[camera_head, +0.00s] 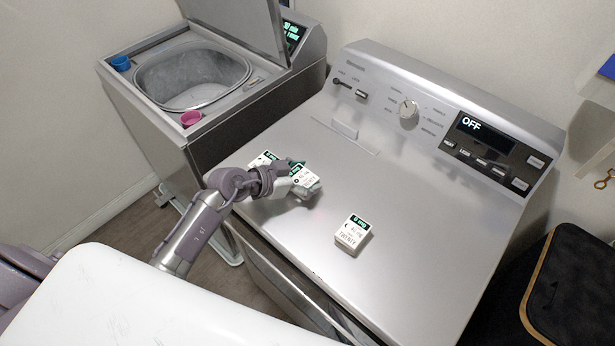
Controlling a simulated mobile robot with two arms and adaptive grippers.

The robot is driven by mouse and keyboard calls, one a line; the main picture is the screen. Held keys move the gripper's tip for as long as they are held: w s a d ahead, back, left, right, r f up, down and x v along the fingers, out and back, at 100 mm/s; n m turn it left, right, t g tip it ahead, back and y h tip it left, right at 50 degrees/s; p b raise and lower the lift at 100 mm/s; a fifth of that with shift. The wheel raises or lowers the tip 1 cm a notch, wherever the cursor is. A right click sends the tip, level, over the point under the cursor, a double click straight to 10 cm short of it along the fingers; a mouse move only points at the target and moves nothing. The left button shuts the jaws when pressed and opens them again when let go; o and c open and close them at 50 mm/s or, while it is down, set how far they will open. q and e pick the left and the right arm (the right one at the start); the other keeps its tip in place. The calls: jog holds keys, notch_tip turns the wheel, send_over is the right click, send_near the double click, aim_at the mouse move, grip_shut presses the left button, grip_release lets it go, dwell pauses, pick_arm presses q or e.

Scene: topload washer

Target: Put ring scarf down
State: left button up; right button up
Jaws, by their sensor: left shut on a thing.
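My left gripper (289,170) reaches over the front left part of the dryer top. It is shut on a small white box with a dark green label (306,178), held at or just above the metal surface; I cannot tell whether they touch. The lettering is too small to confirm it as the ring scarf. A similar box (262,159) is partly hidden behind the gripper. Another similar white box (352,234) with a green top band stands apart, to the right and nearer the front edge. My right gripper is not in view.
The dryer (430,210) has a back panel with a knob (408,109) and a display reading OFF (485,132). The dryer top's middle and right are clear.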

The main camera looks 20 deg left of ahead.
pick_arm(q)
jog(key=shift+f, duration=0.35)
jog(key=shift+f, duration=0.1)
jog(key=o, duration=1)
